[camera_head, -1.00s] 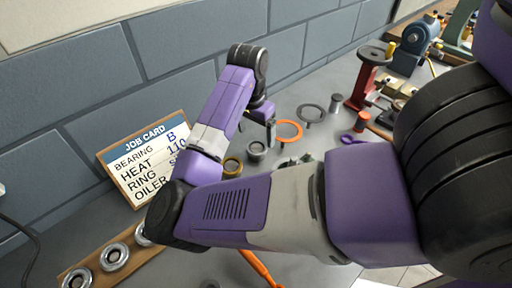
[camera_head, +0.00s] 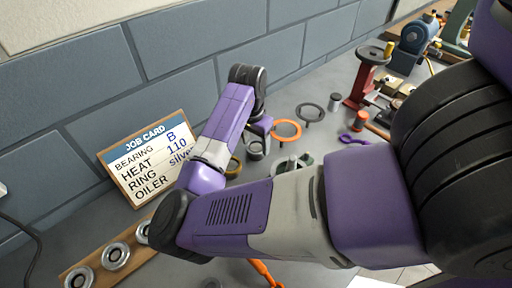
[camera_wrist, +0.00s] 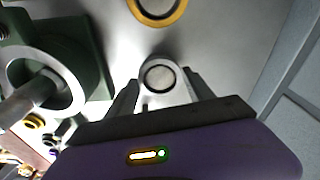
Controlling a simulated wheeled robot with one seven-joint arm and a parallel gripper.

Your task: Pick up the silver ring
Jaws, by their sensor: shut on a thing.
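The silver ring (camera_wrist: 160,62) lies between the two fingertips of my gripper (camera_wrist: 161,84) in the wrist view, with both fingers against its sides. In the head view the silver ring (camera_head: 255,153) is at the grey bench top, just below my gripper (camera_head: 258,138), partly covered by it. I cannot tell any gap between ring and bench. The job card (camera_head: 148,158) leans against the wall and shows bearing B, heat 110 and ring silver; its oiler line is partly covered by my arm.
A brass-coloured ring (camera_head: 234,166) lies close by, also in the wrist view (camera_wrist: 181,15). An orange ring (camera_head: 287,137) and a dark grey ring (camera_head: 311,119) lie behind. A green device (camera_wrist: 95,50) stands close on the left. A bearing board (camera_head: 128,267) is front left.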

